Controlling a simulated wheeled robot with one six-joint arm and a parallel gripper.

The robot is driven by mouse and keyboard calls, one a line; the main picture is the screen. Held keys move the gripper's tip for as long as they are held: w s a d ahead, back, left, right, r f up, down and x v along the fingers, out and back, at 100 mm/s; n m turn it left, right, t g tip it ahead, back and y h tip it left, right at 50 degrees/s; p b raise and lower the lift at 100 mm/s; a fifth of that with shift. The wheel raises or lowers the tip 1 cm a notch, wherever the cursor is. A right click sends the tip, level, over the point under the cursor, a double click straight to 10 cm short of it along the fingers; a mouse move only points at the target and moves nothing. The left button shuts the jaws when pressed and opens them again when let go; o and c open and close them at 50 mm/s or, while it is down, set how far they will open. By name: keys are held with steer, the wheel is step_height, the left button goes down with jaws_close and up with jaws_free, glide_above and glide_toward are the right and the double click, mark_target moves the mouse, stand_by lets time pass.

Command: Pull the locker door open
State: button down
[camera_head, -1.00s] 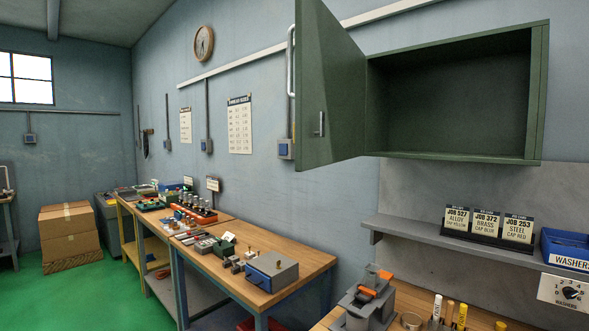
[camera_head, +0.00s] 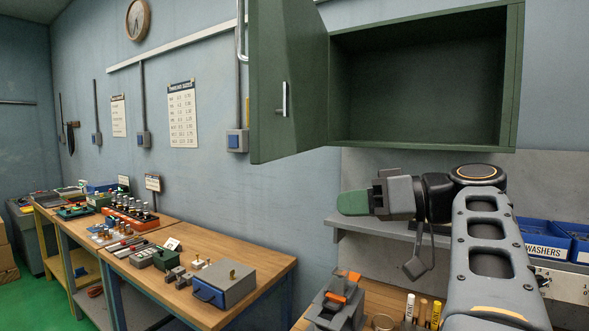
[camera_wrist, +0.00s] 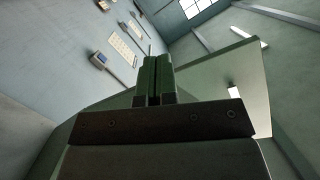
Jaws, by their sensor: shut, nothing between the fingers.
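The green locker (camera_head: 514,75) hangs on the wall, and its empty inside shows. Its door (camera_head: 306,70) stands swung well open to the left, with a silver handle (camera_head: 284,99) on its face. My gripper (camera_head: 345,203) is shut and empty, with green fingers pointing left, below the locker and to the lower right of the door. It is clear of the handle. In the wrist view, the closed fingers (camera_wrist: 154,78) are in the middle, and the door (camera_wrist: 235,65) shows as a green panel behind them and to the right.
A grey shelf (camera_head: 350,228) with blue washer bins (camera_head: 545,238) runs below the locker, behind my arm. A workbench (camera_head: 255,285) with a grey box (camera_head: 222,285) stands at lower left. The air left of the door is free.

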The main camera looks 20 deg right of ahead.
steer(key=s+d+r+n+y+p, duration=0.1)
steer(key=s+r+n+y+p, duration=0.15)
steer(key=s+r+n, duration=0.45)
steer(key=w+a+m+p, duration=0.1)
steer(key=w+a+p, duration=0.3)
steer(key=w+a, duration=0.5)
steer(key=shift+w+a+r, duration=0.15)
steer(key=shift+w+a, duration=0.25)
steer(key=shift+w, duration=0.15)
